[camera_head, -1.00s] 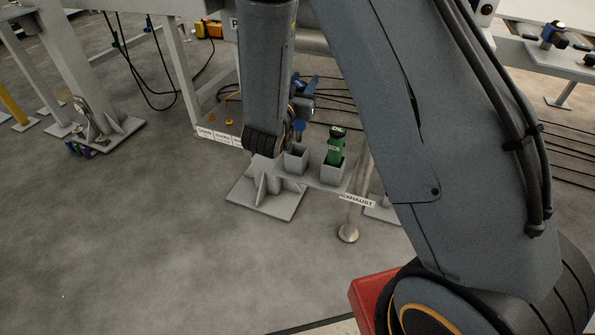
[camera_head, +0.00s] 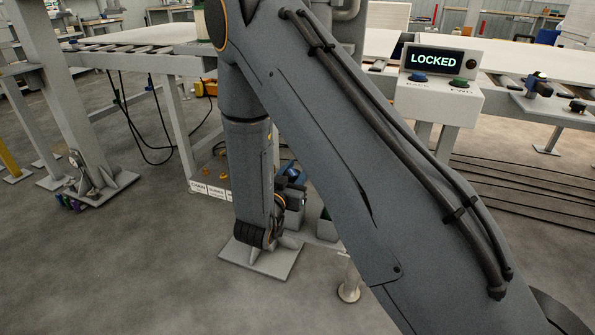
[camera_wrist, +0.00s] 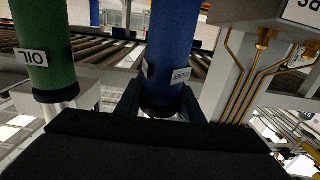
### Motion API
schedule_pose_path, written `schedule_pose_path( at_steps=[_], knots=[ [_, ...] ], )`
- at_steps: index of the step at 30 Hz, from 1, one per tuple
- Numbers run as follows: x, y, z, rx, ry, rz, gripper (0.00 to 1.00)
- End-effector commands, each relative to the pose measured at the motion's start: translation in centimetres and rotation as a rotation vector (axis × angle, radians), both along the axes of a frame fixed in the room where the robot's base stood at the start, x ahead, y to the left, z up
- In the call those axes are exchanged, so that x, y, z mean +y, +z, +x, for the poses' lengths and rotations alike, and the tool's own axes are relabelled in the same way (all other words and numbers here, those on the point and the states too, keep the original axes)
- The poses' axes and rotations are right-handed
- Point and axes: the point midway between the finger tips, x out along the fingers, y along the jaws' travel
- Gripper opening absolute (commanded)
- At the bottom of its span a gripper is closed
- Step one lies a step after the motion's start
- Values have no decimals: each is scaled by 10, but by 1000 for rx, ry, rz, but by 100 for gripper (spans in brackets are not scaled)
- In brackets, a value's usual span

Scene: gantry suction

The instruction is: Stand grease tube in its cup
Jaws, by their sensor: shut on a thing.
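My gripper (camera_wrist: 160,108) is shut on a blue tube (camera_wrist: 172,45), at its dark collar. The tube's label appears upside down in the wrist view and is too small to read surely. In the head view a bit of the blue tube (camera_head: 287,168) shows beside my gripper (camera_head: 293,187), over the grey left cup (camera_head: 296,218). Whether the tube's end is inside that cup is hidden. A green tube (camera_wrist: 42,45) labelled OIL stands left of the blue one in the wrist view. Its grey cup (camera_head: 328,231) is partly covered by my arm in the head view.
The cups share a stand with a grey base plate (camera_head: 262,258). A white beam (camera_wrist: 243,65) with brass pipes (camera_wrist: 232,85) is close to the right of the blue tube. A control box (camera_head: 440,85) reading LOCKED stands right. Open floor (camera_head: 130,270) lies left.

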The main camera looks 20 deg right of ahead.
Motion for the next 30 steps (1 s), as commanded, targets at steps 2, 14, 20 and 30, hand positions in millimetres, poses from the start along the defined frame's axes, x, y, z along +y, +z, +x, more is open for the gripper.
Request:
schedule_pose_path(
  at_steps=[2, 14, 20, 30],
  knots=[
    [0, 2, 0, -3, 0, 0, 0],
    [0, -1, 0, -1, 0, 0, 53],
    [0, -1, 0, -1, 0, 0, 53],
    [20, 3, -24, 0, 6, -1, 53]
  ],
)
